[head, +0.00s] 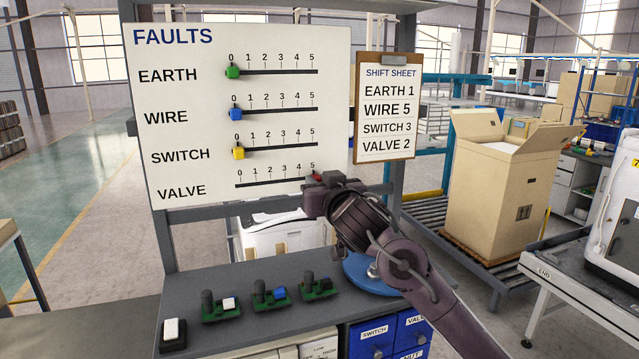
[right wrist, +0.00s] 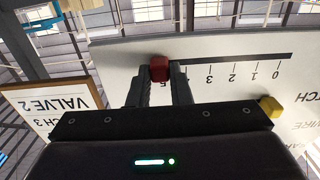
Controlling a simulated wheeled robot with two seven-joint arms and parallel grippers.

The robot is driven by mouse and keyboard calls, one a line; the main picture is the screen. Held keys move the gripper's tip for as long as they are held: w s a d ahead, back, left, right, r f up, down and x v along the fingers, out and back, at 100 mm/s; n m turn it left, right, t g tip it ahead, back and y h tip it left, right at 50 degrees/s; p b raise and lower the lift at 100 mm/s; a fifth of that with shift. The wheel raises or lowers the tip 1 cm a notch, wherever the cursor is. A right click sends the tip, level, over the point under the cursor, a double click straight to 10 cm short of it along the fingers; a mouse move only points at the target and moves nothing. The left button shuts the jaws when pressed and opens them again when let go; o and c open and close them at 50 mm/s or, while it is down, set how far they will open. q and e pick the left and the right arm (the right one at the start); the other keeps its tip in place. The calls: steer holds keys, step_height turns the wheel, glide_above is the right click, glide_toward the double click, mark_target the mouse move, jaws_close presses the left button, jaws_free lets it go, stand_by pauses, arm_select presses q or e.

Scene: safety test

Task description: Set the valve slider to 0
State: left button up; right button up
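The VALVE slider is the lowest scale on the white FAULTS board (head: 180,100). Its red knob (head: 317,177) sits at the 5 end of the track, mostly hidden by my right gripper (head: 330,182) in the head view. In the upside-down right wrist view, the red knob (right wrist: 159,67) lies between the two fingertips of my right gripper (right wrist: 160,76), with a finger against each side. The VALVE track (right wrist: 235,60) runs from the knob to 0 and is empty along its length. My left gripper is in neither view.
Above VALVE, the green EARTH (head: 232,72), blue WIRE (head: 235,114) and yellow SWITCH (head: 238,153) knobs sit at 0. A shift sheet (head: 386,105) reads VALVE 2. Small green devices (head: 270,297) stand on the grey bench (head: 190,335) below.

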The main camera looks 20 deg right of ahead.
jaws_close()
steer(key=a+b, duration=0.2)
steer(key=a, duration=0.2)
steer(key=a+b, duration=0.3)
steer(key=a, duration=0.2)
steer(key=a+b, duration=0.2)
steer(key=a, duration=0.3)
steer(key=shift+s+a+f, duration=0.15)
steer(key=shift+s+a, duration=0.1)
steer(key=shift+s, duration=0.05)
steer(key=shift+a+b, duration=0.4)
steer(key=o, duration=0.6)
jaws_free()
steer(key=shift+o, duration=1.3)
steer(key=shift+a, duration=0.2)
